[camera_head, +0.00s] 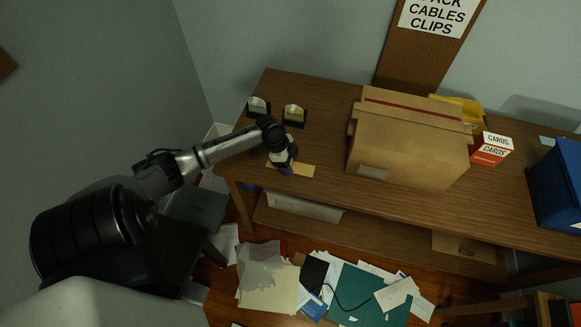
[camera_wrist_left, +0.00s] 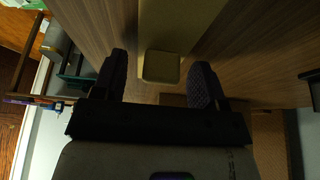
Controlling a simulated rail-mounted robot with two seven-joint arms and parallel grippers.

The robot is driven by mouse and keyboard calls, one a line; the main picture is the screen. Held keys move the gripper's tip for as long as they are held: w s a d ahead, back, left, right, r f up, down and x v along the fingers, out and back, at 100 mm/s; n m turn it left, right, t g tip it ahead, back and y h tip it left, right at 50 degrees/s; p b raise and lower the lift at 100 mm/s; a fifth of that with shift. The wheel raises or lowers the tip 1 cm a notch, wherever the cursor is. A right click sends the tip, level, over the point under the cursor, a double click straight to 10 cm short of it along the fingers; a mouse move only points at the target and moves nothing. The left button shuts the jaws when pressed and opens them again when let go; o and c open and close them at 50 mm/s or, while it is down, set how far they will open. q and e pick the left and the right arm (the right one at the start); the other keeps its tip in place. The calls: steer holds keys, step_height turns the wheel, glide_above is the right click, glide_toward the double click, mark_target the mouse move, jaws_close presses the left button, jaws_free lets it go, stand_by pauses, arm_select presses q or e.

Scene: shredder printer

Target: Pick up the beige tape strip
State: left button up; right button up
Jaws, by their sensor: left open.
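A beige strip (camera_head: 300,171) lies on the wooden table near its front left edge. My left gripper (camera_head: 286,170) is over its left part and hides some of it. In the left wrist view, the left gripper (camera_wrist_left: 161,80) is open, with one dark finger on each side of the near end of the beige strip (camera_wrist_left: 160,66). The rest of the strip runs out of the top of that view. I cannot tell whether the fingers touch it. My right gripper is in neither view.
Two small dark holders (camera_head: 294,115) stand behind the gripper. A large cardboard box (camera_head: 405,145) is to the right, then a red and white cards box (camera_head: 490,150) and a blue bin (camera_head: 560,185). Papers (camera_head: 270,285) litter the floor in front of the table (camera_head: 320,200).

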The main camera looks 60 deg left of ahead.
arm_select(q)
steer(key=shift+c, duration=0.4)
steer(key=c, duration=0.8)
steer(key=shift+o, duration=0.2)
steer(key=shift+r, duration=0.45)
step_height(320, 180, up, 4)
steer(key=shift+f+p, duration=0.25)
steer(key=shift+p, duration=0.6)
steer(key=w+d+r+p, duration=0.1)
steer(key=d+r, duration=0.2)
steer(key=d, duration=0.2)
steer(key=w+d+r+p, duration=0.1)
steer(key=w+d+r, duration=0.1)
steer(key=d, duration=0.4)
steer(key=shift+w+r, duration=0.3)
steer(key=shift+r, duration=0.5)
